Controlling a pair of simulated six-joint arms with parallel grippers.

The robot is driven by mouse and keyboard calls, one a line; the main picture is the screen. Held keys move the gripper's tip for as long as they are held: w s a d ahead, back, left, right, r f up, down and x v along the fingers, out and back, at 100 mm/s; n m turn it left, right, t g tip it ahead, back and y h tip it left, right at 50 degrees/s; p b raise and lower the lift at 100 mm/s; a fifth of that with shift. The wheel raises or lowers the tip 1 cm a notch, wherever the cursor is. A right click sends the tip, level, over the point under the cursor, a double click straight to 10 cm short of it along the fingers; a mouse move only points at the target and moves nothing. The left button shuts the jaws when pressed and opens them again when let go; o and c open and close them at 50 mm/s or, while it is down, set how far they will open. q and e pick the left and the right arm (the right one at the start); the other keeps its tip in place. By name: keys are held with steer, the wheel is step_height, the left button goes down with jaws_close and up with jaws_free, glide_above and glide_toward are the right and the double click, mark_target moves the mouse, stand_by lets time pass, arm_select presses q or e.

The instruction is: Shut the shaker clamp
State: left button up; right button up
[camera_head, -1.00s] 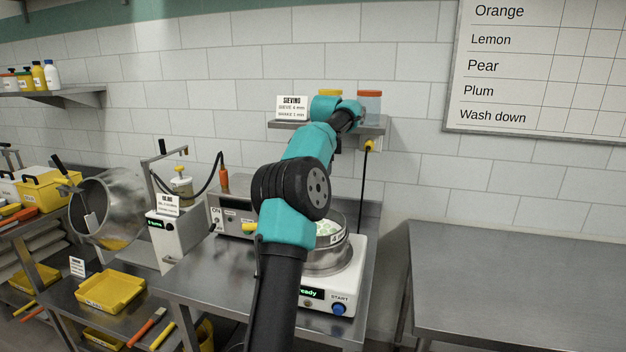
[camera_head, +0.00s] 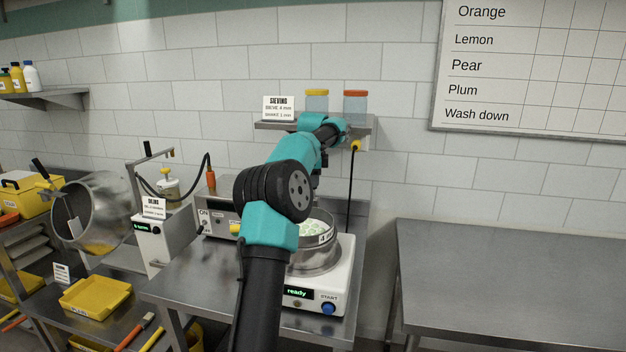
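The shaker (camera_head: 338,270) is a white machine on the steel table. Its display reads "ready" and it has a blue START button. A round metal sieve (camera_head: 318,257) with pale green pieces in it sits on top. My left arm covers the shaker's left side. I cannot make out the clamp for certain; a small yellow part (camera_head: 235,230) shows left of the arm. My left gripper (camera_head: 319,187) points down above the back of the sieve, mostly hidden behind my arm, so its fingers cannot be read. My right gripper is not in view.
A wall shelf (camera_head: 362,124) with two jars and a sieving sign is close behind my wrist. A grey control box (camera_head: 214,217) and a tilted metal drum (camera_head: 100,212) stand to the left. The steel table (camera_head: 500,275) at right is bare.

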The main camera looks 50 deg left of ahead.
arm_select(q)
jaws_close()
steer(key=shift+s+d, duration=0.15)
steer(key=shift+s, duration=0.05)
stand_by(0.3)
steer(key=shift+s+d+f+t+y, duration=0.35)
steer(key=shift+s+t+y, duration=0.25)
steer(key=shift+t, duration=0.25)
steer(key=shift+s+d+f+t+y, duration=0.3)
steer(key=shift+s+d+t+y, duration=0.1)
steer(key=shift+t+y, duration=0.4)
steer(key=shift+s+d+f+t+y, duration=0.4)
steer(key=shift+t+y, duration=0.2)
steer(key=shift+t, duration=0.25)
steer(key=shift+s+f, duration=0.15)
steer(key=o, duration=0.6)
jaws_free()
steer(key=shift+c, duration=0.2)
steer(key=shift+t, duration=0.3)
